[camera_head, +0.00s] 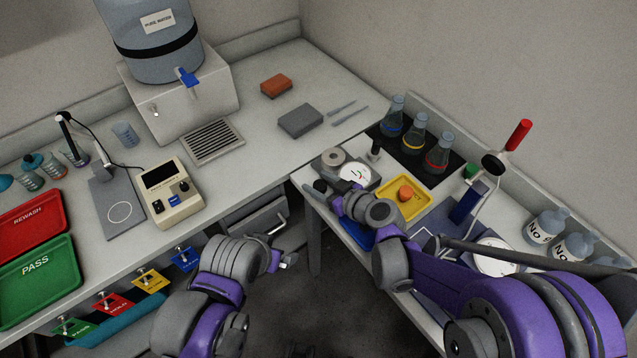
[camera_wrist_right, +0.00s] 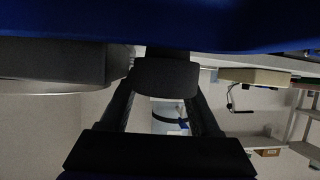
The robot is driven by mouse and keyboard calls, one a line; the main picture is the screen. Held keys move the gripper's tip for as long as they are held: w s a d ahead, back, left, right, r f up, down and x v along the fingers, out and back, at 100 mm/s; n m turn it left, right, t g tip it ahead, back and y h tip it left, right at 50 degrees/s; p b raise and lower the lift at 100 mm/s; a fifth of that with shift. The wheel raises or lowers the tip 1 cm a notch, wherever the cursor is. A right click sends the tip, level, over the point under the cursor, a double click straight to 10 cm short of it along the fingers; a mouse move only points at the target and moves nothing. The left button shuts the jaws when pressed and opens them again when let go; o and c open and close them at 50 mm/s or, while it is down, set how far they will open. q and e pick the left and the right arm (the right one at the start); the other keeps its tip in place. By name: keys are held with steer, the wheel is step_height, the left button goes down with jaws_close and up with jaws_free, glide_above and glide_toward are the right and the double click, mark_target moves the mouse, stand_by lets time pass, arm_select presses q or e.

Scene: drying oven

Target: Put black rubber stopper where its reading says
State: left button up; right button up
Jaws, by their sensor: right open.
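In the wrist view a dark rounded block (camera_wrist_right: 165,78), which looks like the black rubber stopper, sits between the two dark fingers of my right gripper (camera_wrist_right: 165,100). I cannot tell whether they touch it. In the head view my right gripper (camera_head: 325,189) is low over the left end of the right-hand bench, beside a dial instrument (camera_head: 355,174), and the stopper is not clearly distinguishable there. The right gripper is open. My left gripper (camera_head: 287,261) is in front of the drawers, clear of the benches; its jaw state is unclear.
A yellow tray (camera_head: 415,208) holds an orange piece. Flasks (camera_head: 438,155) stand on a black mat behind. A second dial (camera_head: 495,259) and bottles (camera_head: 545,228) are right. The left bench has a red REWASH tray (camera_head: 30,226), a green PASS tray (camera_head: 40,264) and an instrument (camera_head: 170,195).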

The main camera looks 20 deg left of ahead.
steer(key=shift+w+r+p, duration=0.1)
steer(key=shift+r+p, duration=0.2)
steer(key=shift+r, duration=0.3)
steer(key=v, duration=1.1)
steer(key=shift+d+p, duration=0.3)
steer(key=shift+s+d+r, duration=0.1)
steer(key=shift+s+r, duration=0.05)
steer(key=shift+s, duration=0.2)
